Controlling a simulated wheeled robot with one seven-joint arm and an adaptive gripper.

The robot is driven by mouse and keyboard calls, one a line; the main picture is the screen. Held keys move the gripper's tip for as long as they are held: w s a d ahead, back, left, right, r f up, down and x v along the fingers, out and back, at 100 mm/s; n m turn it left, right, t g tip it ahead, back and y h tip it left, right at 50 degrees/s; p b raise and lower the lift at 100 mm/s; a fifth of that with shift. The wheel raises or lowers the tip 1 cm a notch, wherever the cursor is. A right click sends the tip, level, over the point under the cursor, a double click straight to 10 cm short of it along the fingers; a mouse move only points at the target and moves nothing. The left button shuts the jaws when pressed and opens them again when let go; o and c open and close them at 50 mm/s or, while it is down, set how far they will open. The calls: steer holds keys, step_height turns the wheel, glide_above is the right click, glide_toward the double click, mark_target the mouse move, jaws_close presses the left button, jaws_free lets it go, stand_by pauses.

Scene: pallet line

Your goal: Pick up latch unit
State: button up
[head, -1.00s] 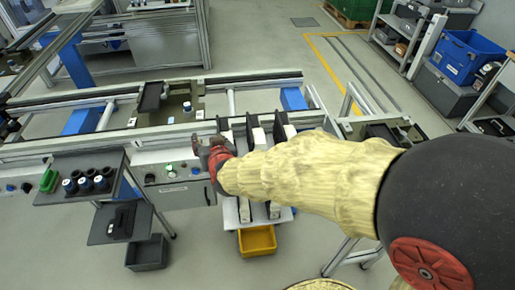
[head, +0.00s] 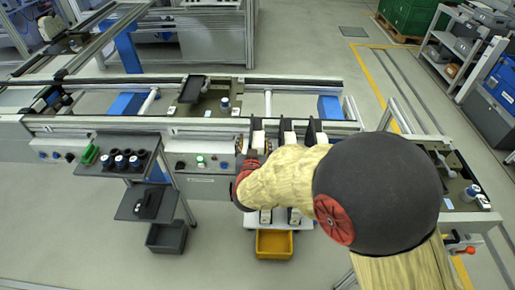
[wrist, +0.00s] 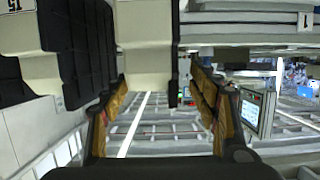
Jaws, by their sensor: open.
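Several black-and-white upright units stand side by side in a rack at the line's front edge; I take these as the latch units. The leftmost (head: 257,138) is nearest my gripper (head: 246,160), and others stand to its right, one in the middle (head: 289,135). In the wrist view my gripper (wrist: 160,92) is open, with one finger on each side. A pale block of a unit (wrist: 146,40) reaches down between the fingers; I cannot tell whether they touch it. A black ribbed unit marked 15 (wrist: 78,45) is at left.
A yellow bin (head: 274,244) sits below the rack. A side shelf (head: 120,163) with dark cups and a green holder is to the left, with a grey bin (head: 166,238) beneath. The conveyor frame (head: 110,124) runs behind.

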steer(key=x, duration=0.1)
steer(key=b+x, duration=0.1)
steer(key=x, duration=0.1)
steer(key=b+x, duration=0.1)
steer(key=x, duration=0.1)
steer(key=shift+s+d+f, duration=0.2)
steer(key=shift+d+f, duration=0.15)
steer(key=shift+w, duration=0.35)
steer(key=c, duration=0.3)
jaws_close()
